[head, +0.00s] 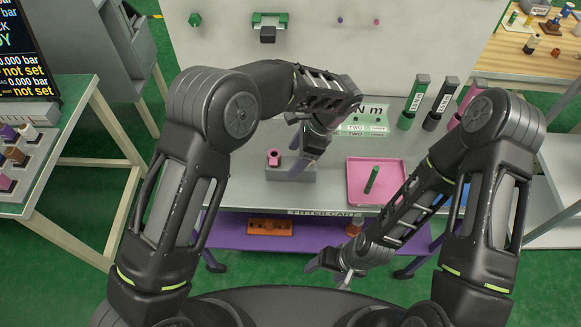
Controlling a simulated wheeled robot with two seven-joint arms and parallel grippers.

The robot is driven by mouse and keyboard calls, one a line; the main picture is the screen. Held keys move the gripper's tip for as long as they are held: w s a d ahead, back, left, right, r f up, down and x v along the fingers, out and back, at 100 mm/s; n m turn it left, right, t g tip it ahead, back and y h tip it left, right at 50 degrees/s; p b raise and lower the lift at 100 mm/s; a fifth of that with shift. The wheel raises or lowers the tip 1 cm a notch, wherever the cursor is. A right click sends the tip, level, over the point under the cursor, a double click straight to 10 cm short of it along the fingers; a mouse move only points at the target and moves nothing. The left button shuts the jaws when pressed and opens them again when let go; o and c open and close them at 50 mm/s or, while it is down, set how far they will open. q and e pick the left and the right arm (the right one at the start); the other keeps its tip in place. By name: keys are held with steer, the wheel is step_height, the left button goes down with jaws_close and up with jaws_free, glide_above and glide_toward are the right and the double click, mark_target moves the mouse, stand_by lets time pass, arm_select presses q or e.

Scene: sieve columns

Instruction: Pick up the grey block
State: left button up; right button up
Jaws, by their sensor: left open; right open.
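A grey block (291,174) sits on the grey bench top (330,195), left of a pink tray. A pink ring-shaped part (273,157) stands on or at its left end; I cannot tell how it is fixed. My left gripper (303,158) is open, just above and right of the block's middle, and hides part of its back; I cannot tell if they touch. My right gripper (328,274) is open and low, in front of the bench, away from the block.
The pink tray (356,196) holds a green rod (371,180). Behind it stand a green sign stand (362,125), a green column (413,103) and a black column (440,104). A purple lower shelf (340,238) holds an orange part (269,227). A side table (60,160) is at left.

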mark_target(289, 163)
arm_select(q)
steer(key=shift+f, duration=0.1)
steer(key=x, duration=0.5)
steer(key=shift+a, duration=0.15)
stand_by(0.7)
jaws_close()
stand_by(0.6)
